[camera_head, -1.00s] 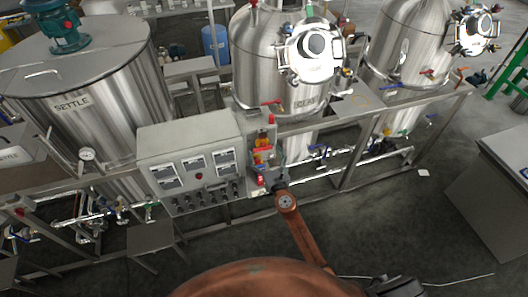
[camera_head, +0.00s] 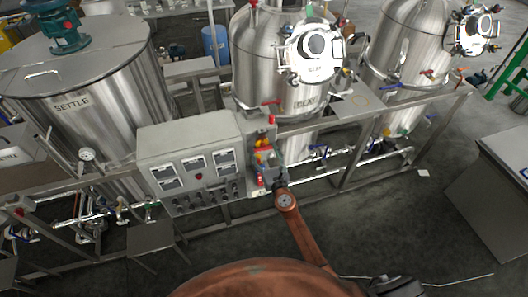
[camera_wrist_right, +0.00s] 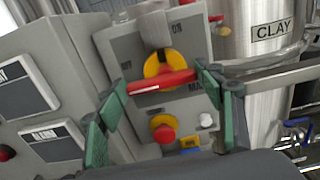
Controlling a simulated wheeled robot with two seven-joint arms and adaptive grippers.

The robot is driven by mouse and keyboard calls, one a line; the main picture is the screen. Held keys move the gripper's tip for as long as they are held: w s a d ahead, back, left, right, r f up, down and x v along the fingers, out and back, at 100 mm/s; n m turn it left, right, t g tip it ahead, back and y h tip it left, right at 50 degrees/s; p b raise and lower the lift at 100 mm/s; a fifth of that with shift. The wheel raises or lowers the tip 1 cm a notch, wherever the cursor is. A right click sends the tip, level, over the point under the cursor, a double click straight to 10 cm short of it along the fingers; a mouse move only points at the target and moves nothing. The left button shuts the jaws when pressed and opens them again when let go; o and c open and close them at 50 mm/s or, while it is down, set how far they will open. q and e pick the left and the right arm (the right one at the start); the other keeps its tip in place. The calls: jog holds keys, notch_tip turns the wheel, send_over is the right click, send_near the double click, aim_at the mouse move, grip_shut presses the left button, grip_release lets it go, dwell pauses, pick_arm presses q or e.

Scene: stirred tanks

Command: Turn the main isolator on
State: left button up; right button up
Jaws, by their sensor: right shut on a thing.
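The main isolator is a red bar handle (camera_wrist_right: 160,82) on a yellow round plate (camera_wrist_right: 168,65), set on a grey panel (camera_wrist_right: 125,50). In the right wrist view the handle lies nearly level, its right end slightly higher. My right gripper (camera_wrist_right: 160,104) has its green fingers at the two ends of the handle and is shut on it. In the head view the isolator panel (camera_head: 271,130) stands at the right end of the control box, and my right gripper (camera_head: 270,165) is in front of it, small and partly hiding it. My left gripper is not in view.
Below the isolator is a red button (camera_wrist_right: 163,133) on yellow, with a white knob (camera_wrist_right: 207,120) beside it. The grey control box (camera_head: 190,140) with meters adjoins on the left. Steel tanks (camera_head: 275,70) and a frame rail (camera_head: 340,115) stand behind and to the right.

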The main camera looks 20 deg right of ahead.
jog(key=shift+m, duration=0.4)
jog(key=m, duration=0.4)
jog(key=shift+d+r+b, duration=0.1)
jog(key=shift+b, duration=0.3)
jog(key=m+b, duration=0.1)
jog(key=m, duration=0.3)
jog(key=shift+d+r, duration=0.1)
jog(key=shift+d, duration=0.05)
jog(key=m, duration=0.5)
jog(key=shift+d+b, duration=0.2)
jog(key=shift+b, duration=0.15)
jog(key=shift+d+m, duration=0.15)
jog(key=shift+m, duration=1.85)
jog(key=o, duration=1.2)
jog(key=shift+c, duration=0.2)
